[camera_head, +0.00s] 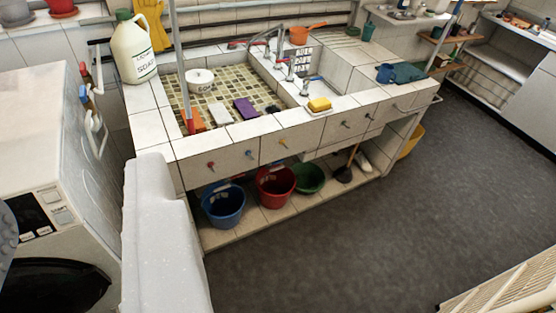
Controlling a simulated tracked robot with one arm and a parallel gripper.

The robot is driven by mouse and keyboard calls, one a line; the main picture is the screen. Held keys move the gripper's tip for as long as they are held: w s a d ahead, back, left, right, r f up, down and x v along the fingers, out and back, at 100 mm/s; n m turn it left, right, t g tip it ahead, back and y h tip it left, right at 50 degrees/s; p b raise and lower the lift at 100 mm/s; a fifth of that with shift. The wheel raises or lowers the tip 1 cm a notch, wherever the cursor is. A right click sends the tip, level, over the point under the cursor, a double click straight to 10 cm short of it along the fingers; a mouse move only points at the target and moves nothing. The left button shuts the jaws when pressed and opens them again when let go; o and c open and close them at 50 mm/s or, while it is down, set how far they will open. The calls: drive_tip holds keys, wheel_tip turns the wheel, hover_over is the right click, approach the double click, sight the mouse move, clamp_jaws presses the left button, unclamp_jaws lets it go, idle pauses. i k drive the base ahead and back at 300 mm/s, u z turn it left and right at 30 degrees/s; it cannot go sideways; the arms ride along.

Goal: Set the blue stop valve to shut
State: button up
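A row of small valve knobs sits on the tiled front face of the sink unit (180,147). The blue stop valve (249,153) appears to be the small blue knob there, between a red knob (211,165) and an orange-yellow knob (283,143). It is too small to tell which way its handle points. My gripper's fingers are not visible. A white, speckled link that looks like part of my arm fills the lower left, apart from the knob in the picture.
Blue (224,207), red (275,188) and green (308,178) buckets stand on the low shelf under the knobs. A white washing machine (50,150) stands at left. A white soap jug (133,48) stands on the sink's corner. The grey floor (400,220) is clear at centre right.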

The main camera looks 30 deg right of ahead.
sight(268, 166)
drive_tip(key=i, duration=0.9)
